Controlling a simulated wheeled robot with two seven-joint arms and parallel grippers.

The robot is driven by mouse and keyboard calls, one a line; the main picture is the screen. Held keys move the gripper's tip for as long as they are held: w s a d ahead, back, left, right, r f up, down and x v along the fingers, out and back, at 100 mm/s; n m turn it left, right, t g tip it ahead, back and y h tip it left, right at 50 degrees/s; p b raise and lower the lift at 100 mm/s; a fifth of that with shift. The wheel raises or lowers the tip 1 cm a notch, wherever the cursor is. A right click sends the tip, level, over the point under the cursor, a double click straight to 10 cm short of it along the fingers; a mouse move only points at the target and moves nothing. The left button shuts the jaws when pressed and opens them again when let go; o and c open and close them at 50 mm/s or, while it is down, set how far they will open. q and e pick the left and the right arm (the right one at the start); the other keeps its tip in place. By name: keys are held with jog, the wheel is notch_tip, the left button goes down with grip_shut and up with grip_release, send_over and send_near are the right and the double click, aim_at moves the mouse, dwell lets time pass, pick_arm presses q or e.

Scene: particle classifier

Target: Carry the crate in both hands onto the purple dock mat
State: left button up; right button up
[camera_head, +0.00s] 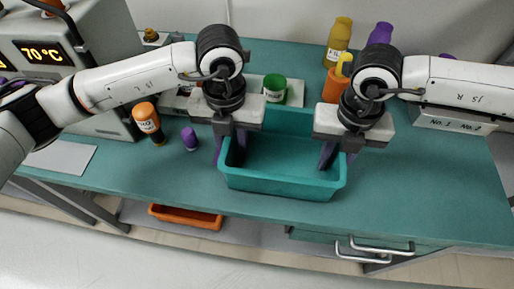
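The teal crate (283,184) sits on the teal bench top near its front edge and looks empty. My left gripper (229,148) points down at the crate's left wall, with one finger outside and one inside. My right gripper (338,156) is placed the same way over the right wall. Both look open, with gaps between fingers and walls, though contact low down is partly hidden. I cannot make out a purple dock mat; the purple slivers beside the crate walls look like finger parts.
An orange-capped bottle (147,119) and a small purple bottle (190,139) stand left of the crate. A green cup (275,88), yellow bottle (338,41) and orange container (334,86) stand behind. A device reading 70°C (43,53) is at left.

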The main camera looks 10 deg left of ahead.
pick_arm(q)
notch_tip(320, 180, up, 11)
jog(key=shift+r, duration=0.35)
pick_arm(e)
jog(key=shift+r, duration=0.1)
notch_tip(320, 180, up, 12)
jog(key=shift+f, duration=0.1)
pick_arm(q)
jog(key=shift+a, duration=0.1)
pick_arm(e)
jog(key=shift+f+b, duration=0.65)
pick_arm(q)
jog(key=shift+a+f+b, duration=0.25)
jog(key=shift+a, duration=0.4)
jog(key=shift+a+f+b, duration=0.2)
jog(key=shift+a, duration=0.4)
jog(key=shift+a+f+b, duration=0.25)
jog(key=shift+a, duration=0.4)
pick_arm(e)
jog(key=shift+d, duration=2)
jog(key=shift+s, duration=0.1)
